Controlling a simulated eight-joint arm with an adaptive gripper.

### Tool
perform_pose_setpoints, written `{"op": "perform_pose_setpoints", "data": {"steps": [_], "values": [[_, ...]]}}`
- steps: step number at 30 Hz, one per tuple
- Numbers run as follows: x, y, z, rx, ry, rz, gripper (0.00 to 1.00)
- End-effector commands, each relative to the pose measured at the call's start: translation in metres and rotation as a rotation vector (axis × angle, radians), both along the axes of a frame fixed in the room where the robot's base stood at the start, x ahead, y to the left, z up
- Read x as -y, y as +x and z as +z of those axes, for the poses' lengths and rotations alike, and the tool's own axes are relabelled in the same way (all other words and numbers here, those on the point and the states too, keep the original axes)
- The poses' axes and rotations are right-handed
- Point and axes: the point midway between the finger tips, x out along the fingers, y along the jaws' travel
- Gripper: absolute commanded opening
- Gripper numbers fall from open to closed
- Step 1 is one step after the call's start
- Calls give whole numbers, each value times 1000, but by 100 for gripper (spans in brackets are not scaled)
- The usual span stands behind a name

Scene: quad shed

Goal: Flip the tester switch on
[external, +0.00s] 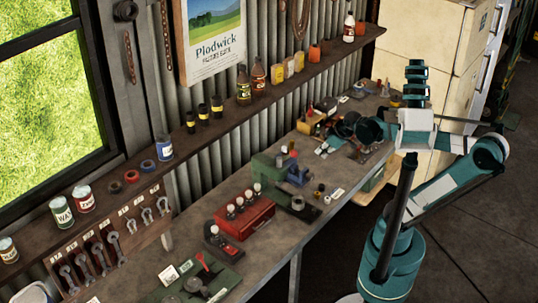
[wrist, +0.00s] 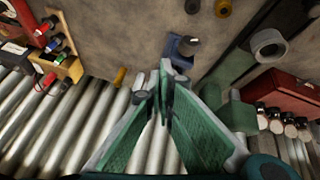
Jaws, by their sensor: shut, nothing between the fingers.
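I cannot tell for sure which item is the tester, and no switch lever shows clearly. A red-and-black item (wrist: 24,22) at the upper left of the wrist view is cut off by the frame edge. A small dark device with a red part (external: 218,243) stands at the near part of the bench in the external view. My gripper (external: 347,127) is over the far part of the bench. In the wrist view my gripper (wrist: 161,82) has its green fingers together at the tips, with nothing between them.
A wooden crate with coloured handles (wrist: 68,68) is left of my fingers. A blue vise (wrist: 183,47) stands beyond the fingertips. A red case with several white-topped items (wrist: 290,95) is at right. A corrugated wall and shelf (external: 275,82) run behind the bench.

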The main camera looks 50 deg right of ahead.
Motion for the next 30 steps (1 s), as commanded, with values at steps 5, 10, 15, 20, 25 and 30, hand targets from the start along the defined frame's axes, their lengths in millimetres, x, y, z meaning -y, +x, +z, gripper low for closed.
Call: {"op": "perform_pose_setpoints", "data": {"steps": [5,10,15,20,25,30], "values": [[24,18,16,-31,-47,55,0],[46,32,26,-62,-90,116,0],[69,46,35,-95,-128,177,0],[93,59,42,-125,-162,237,0],[119,72,49,-154,-193,299,0],[147,83,54,-185,-223,365,0]]}}
